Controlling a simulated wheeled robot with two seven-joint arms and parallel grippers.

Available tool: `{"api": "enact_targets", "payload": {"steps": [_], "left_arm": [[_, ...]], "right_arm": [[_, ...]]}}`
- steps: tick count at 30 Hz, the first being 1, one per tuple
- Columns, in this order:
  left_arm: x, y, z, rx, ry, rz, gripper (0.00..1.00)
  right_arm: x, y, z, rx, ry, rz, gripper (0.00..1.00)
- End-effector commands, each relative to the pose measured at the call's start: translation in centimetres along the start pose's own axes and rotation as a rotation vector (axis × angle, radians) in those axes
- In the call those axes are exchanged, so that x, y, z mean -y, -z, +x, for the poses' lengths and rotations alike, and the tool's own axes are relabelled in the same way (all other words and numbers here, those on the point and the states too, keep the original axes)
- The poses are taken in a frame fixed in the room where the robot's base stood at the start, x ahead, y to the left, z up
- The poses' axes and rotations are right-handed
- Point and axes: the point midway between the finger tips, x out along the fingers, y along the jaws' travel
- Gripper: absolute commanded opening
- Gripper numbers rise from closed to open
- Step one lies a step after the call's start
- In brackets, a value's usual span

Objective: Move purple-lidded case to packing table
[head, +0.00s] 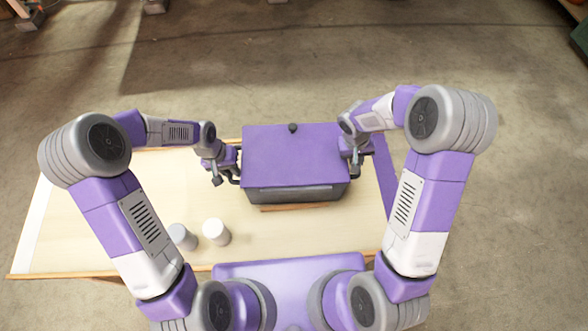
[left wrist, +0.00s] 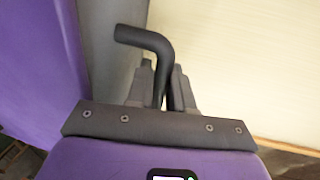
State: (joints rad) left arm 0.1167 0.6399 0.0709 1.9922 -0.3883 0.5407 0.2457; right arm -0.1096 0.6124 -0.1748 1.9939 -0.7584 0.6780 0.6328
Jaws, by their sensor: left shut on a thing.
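The purple-lidded case (head: 292,155) has a dark grey body and a small black knob at the lid's far edge. It is over the pale tabletop (head: 110,200), between my two grippers; I cannot tell whether it rests there or hangs just above. My left gripper (head: 228,170) is at the case's left side. In the left wrist view my left gripper (left wrist: 163,88) is shut on the case's bent black handle (left wrist: 145,38), beside the grey wall and purple lid (left wrist: 40,65). My right gripper (head: 354,160) is at the case's right side, its fingers mostly hidden.
Two pale cylinders, one grey (head: 182,237) and one white (head: 216,232), stand on the tabletop in front and left of the case. A purple strip (head: 384,175) runs along the table's right side. A thin brown strip (head: 295,207) shows below the case's front. The tabletop's left is clear.

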Motion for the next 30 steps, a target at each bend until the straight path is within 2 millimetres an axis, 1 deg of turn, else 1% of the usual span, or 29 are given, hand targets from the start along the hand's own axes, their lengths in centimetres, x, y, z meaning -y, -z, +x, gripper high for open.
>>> {"api": "enact_targets", "payload": {"steps": [8, 24, 30], "left_arm": [[-0.2, 0.1, -0.7, -0.002, 0.000, 0.001, 0.00], [-0.9, 0.1, -4.6, -0.002, 0.000, 0.001, 0.00], [-1.0, 0.1, -5.0, -0.001, -0.001, 0.001, 0.00]], "right_arm": [[-0.1, 0.1, -0.7, -0.003, 0.000, 0.000, 0.00], [-0.9, 0.1, -4.6, -0.002, 0.000, 0.000, 0.00], [-1.0, 0.1, -5.0, -0.002, 0.000, 0.000, 0.00]]}}
